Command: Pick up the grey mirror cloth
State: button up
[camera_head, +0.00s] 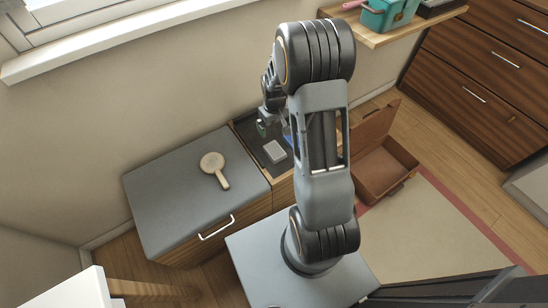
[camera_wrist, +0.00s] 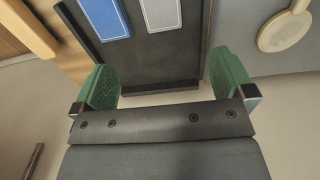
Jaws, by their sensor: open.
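A light grey folded cloth (camera_head: 274,152), which looks like the mirror cloth, lies flat in a dark recessed tray (camera_head: 249,140). In the wrist view the grey cloth (camera_wrist: 161,14) is cut off by the top edge, and the dark tray (camera_wrist: 160,62) spreads below it. My gripper (camera_wrist: 165,82) is open and empty, its green finger pads wide apart. It is over the wall-side end of the tray, apart from the cloth. In the head view my arm hides most of the gripper.
A blue flat item (camera_wrist: 104,18) lies beside the grey cloth, partly hidden by my arm in the head view. A round cream hand mirror (camera_head: 213,164) lies on the grey counter to the left. An open brown box (camera_head: 383,172) stands right of my arm. The wall is close behind.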

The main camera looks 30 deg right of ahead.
jog(key=b, duration=0.2)
send_over(274, 150)
jog(key=f, duration=0.9)
jog(key=shift+w+d+f, duration=0.1)
jog(key=shift+d+f, duration=0.1)
jog(key=shift+f, duration=0.1)
jog(key=shift+s+a+f+b, duration=0.1)
jog(key=shift+f+b, duration=0.35)
jog(key=shift+f, duration=0.9)
jog(key=shift+s+a+f+b, duration=0.1)
jog(key=shift+f+b, duration=0.35)
jog(key=shift+f, duration=0.85)
jog(key=shift+r, duration=0.1)
jog(key=c, duration=1)
jog(key=shift+d+r, duration=0.1)
